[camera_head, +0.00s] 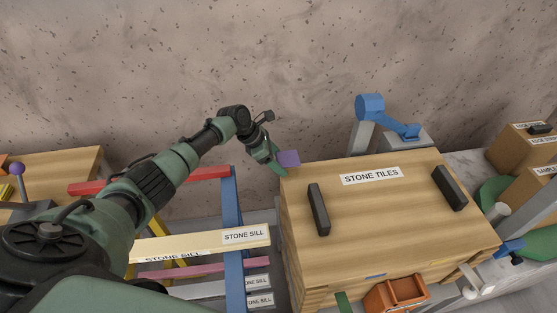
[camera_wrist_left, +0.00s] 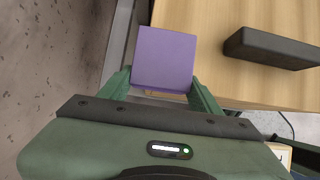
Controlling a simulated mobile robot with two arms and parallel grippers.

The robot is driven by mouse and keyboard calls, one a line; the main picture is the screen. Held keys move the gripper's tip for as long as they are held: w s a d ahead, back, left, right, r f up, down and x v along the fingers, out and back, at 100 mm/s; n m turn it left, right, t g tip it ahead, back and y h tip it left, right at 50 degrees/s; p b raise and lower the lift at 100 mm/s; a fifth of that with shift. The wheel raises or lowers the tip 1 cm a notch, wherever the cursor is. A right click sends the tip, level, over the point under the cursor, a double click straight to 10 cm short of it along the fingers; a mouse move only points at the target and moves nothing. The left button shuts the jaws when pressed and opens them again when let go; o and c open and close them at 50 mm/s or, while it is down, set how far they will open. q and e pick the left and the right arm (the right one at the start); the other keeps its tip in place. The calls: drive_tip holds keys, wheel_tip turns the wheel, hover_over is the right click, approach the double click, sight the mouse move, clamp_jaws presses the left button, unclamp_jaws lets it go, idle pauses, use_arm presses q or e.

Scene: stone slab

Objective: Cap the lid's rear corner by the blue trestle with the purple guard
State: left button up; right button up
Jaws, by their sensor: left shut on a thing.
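The purple guard (camera_head: 289,158) is a small block held in my left gripper (camera_head: 277,165), at the rear left corner of the wooden lid (camera_head: 375,220). The lid has a "STONE TILES" label and two black handles. The blue trestle (camera_head: 231,200) stands left of the lid. In the left wrist view the guard (camera_wrist_left: 166,56) sits between the two green fingers (camera_wrist_left: 162,82), over the lid's edge, and hides the corner. I cannot tell whether it touches the lid or is held just above it. My right gripper is not in view.
Stone sills (camera_head: 205,244) lie across the trestle left of the crate. A blue clamp-like device (camera_head: 371,107) stands behind the lid. An orange bin (camera_head: 396,293) is at its front. Boxes (camera_head: 520,145) stand at the right. A speckled wall closes the back.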

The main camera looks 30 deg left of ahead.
use_arm(q)
drive_tip(key=shift+f+b, duration=0.75)
drive_tip(key=shift+f, duration=0.5)
drive_tip(key=o, duration=1.4)
drive_tip(key=shift+o, duration=0.2)
